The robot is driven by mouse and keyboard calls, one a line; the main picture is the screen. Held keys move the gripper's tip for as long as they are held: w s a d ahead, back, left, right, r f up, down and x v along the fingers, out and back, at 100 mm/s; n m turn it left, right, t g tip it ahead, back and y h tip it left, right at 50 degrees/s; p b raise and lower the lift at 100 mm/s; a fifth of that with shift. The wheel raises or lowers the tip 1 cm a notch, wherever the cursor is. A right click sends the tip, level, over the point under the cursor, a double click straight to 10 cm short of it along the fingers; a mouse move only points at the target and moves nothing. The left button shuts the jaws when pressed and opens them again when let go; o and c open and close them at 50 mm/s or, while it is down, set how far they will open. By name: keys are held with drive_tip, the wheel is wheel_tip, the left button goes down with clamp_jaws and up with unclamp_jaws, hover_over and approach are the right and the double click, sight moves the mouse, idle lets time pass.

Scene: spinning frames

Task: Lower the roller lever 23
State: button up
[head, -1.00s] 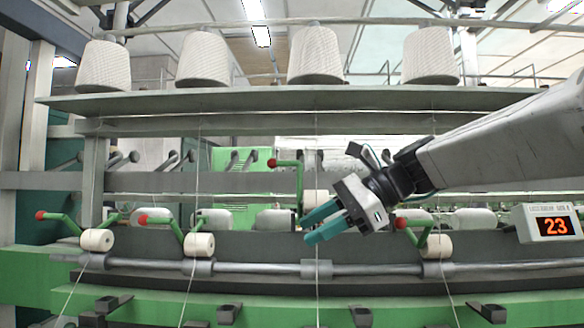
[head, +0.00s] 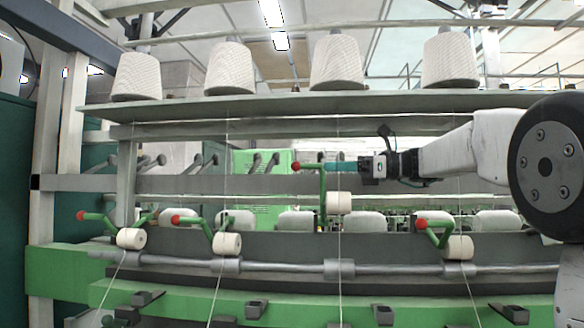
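One roller lever (head: 322,190) is raised. It is green, with a red knob (head: 296,166) at its upper left and a white roller (head: 339,203) hanging above the grey shaft (head: 385,268). The other levers, such as the left one (head: 98,217), the second one (head: 196,221) and the right one (head: 435,234), are down with their rollers at the shaft. My gripper (head: 328,166) is level, its teal fingers pointing left at knob height, just right of the knob and overlapping the raised lever's top in the picture. The fingers appear edge-on, so their gap is hidden. No number shows now.
Thread cones stand on the shelf (head: 290,104) above. Vertical threads (head: 339,240) run down in front of the frame. A grey rail (head: 230,183) lies behind the levers. A green beam (head: 270,295) with dark brackets runs below the shaft.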

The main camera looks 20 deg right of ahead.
sight(304, 167)
drive_tip(key=x, duration=0.7)
drive_tip(key=shift+w+a, duration=0.1)
drive_tip(key=shift+a, duration=0.15)
clamp_jaws()
